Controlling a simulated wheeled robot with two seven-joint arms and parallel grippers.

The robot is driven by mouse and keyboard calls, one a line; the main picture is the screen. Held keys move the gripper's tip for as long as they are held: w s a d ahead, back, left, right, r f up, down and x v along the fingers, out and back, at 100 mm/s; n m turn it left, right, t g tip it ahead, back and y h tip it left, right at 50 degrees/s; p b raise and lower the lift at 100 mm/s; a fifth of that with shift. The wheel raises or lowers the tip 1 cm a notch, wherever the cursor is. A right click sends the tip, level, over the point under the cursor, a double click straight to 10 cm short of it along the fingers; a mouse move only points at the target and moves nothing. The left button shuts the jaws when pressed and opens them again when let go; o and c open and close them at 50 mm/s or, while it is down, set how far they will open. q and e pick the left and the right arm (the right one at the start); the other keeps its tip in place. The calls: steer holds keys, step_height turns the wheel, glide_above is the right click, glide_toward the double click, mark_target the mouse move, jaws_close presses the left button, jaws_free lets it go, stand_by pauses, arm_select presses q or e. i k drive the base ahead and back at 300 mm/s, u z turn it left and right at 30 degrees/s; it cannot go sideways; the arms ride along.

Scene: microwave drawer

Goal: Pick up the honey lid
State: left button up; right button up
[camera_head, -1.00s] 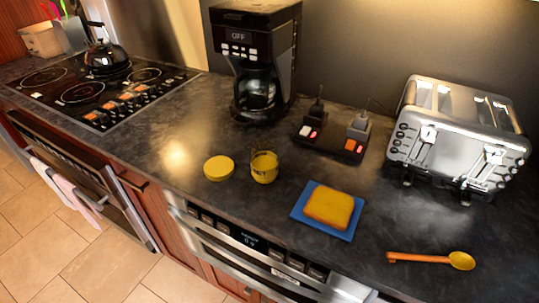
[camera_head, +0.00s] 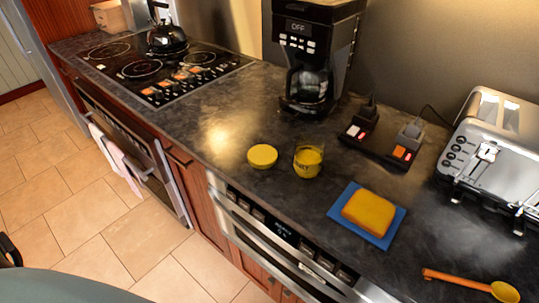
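The honey lid (camera_head: 262,156) is a round yellow disc lying flat on the dark countertop, near its front edge. Just right of it, apart from it, stands the small open honey jar (camera_head: 308,162) with yellow contents. Neither gripper can be made out in the head view, and nothing touches the lid. A grey-green rounded surface fills the bottom left corner, with a small black part at the left edge; I cannot tell whether either belongs to a gripper.
A bread slice (camera_head: 368,212) lies on a blue plate (camera_head: 340,211) right of the jar. A honey spoon (camera_head: 470,284) lies farther right. A coffee maker (camera_head: 310,60), a power strip (camera_head: 376,140) and a toaster (camera_head: 495,150) stand behind. Counter left of the lid is clear.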

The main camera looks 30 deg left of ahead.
mark_target(261, 156)
steer(key=k, duration=0.5)
steer(key=u, duration=2)
steer(key=i, duration=1.55)
steer(key=z, duration=1.85)
